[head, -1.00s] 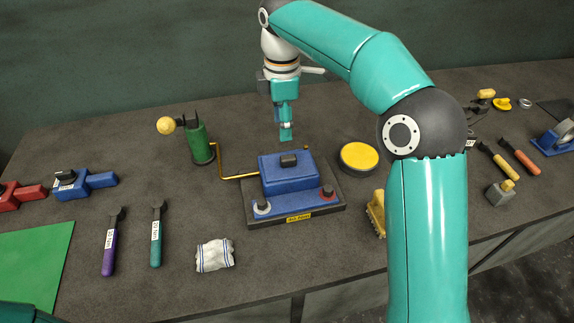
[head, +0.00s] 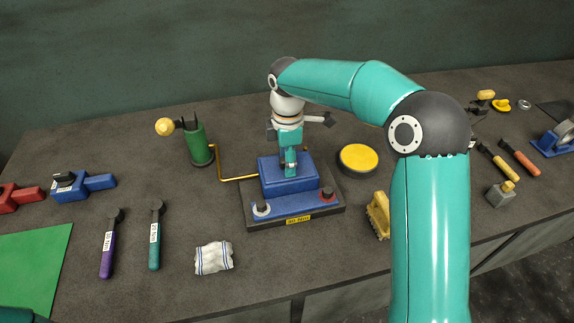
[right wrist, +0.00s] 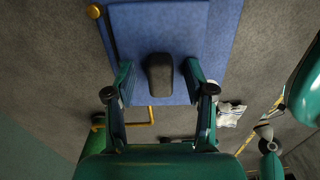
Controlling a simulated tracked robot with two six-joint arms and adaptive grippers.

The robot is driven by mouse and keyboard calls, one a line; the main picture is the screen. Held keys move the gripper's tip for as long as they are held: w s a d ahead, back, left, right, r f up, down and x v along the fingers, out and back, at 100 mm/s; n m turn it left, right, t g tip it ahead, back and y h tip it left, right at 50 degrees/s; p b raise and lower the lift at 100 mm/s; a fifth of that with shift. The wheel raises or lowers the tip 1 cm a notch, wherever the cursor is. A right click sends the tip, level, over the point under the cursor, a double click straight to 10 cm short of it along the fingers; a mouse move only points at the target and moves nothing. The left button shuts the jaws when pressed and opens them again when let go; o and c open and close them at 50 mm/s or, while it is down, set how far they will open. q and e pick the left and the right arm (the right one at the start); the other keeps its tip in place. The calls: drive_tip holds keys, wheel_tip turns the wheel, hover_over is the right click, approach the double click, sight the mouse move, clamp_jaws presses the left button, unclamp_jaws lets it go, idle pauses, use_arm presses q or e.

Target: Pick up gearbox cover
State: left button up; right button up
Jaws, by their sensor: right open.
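The gearbox cover (head: 288,187), as I take it, is a blue block with a black knob on top. It sits on a blue and dark base (head: 320,215) with a yellow label in front. My right gripper (head: 290,168) points down over the cover and hides its knob in the head view. The right wrist view shows the black knob (right wrist: 160,75) between the two spread fingers of the gripper (right wrist: 158,78), with a gap on each side. The cover's blue top (right wrist: 125,28) fills the upper middle there. My left gripper is not in view.
A green cylinder (head: 201,148) with a brass pipe (head: 235,179) stands left of the base. A round yellow-topped piece (head: 358,156) lies right. A white cloth (head: 214,257) and a yellow brush (head: 379,214) lie in front. The bench between them is clear.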

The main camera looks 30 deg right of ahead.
clamp_jaws()
idle(0.6)
